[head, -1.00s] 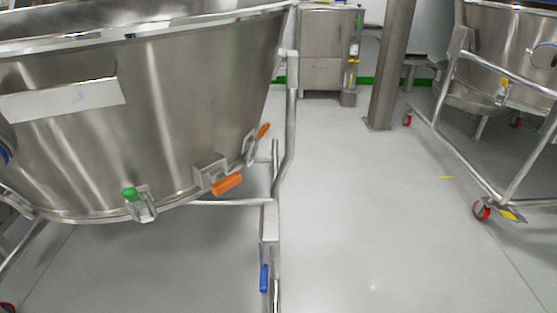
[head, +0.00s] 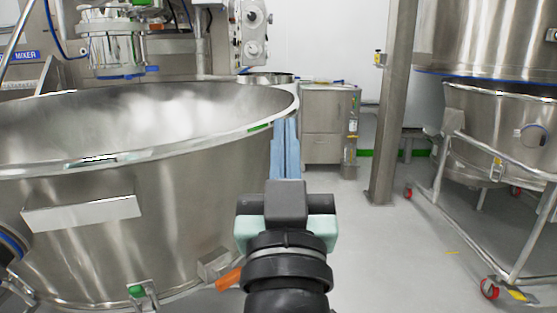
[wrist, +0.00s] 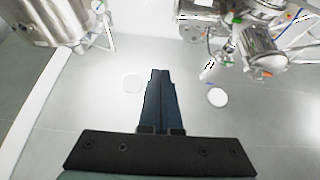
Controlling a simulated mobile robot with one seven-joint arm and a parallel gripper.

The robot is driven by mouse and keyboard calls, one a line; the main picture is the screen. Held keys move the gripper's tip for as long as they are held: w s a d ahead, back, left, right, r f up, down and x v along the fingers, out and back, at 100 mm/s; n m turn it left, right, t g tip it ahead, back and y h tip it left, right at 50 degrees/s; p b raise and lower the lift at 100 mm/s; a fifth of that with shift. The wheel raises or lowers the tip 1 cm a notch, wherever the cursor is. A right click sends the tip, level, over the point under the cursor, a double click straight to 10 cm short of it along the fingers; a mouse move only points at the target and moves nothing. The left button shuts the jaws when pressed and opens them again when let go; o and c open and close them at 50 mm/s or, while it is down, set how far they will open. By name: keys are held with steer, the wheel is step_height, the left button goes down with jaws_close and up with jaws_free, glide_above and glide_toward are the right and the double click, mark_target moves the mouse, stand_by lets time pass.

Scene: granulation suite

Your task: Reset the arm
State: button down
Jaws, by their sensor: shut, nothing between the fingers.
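My gripper (head: 285,150) points away from me in the middle of the head view, at the right rim of the large steel bowl as seen there. Its two blue fingers lie side by side, shut, with nothing between them. In the wrist view the shut fingers (wrist: 160,85) extend up the middle from a black mount, against a pale background. I cannot tell from the head view whether the fingers touch the bowl rim.
A large steel bowl (head: 170,200) with an orange handle (head: 229,279) fills the left. A steel post (head: 392,110) stands right of centre, and a wheeled steel vessel (head: 475,140) is at the right. A steel cabinet (head: 322,125) is behind. Floor between post and bowl is clear.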

steer(key=s+r+t+p, duration=0.2)
steer(key=s+r, duration=0.4)
steer(key=r, duration=0.2)
steer(key=s+r+t+p, duration=0.2)
steer(key=s+r, duration=0.3)
steer(key=r, duration=0.4)
step_height(320, 180, up, 35)
steer(key=p, duration=3.5)
steer(key=shift+w+a, duration=0.2)
steer(key=shift+a, duration=0.2)
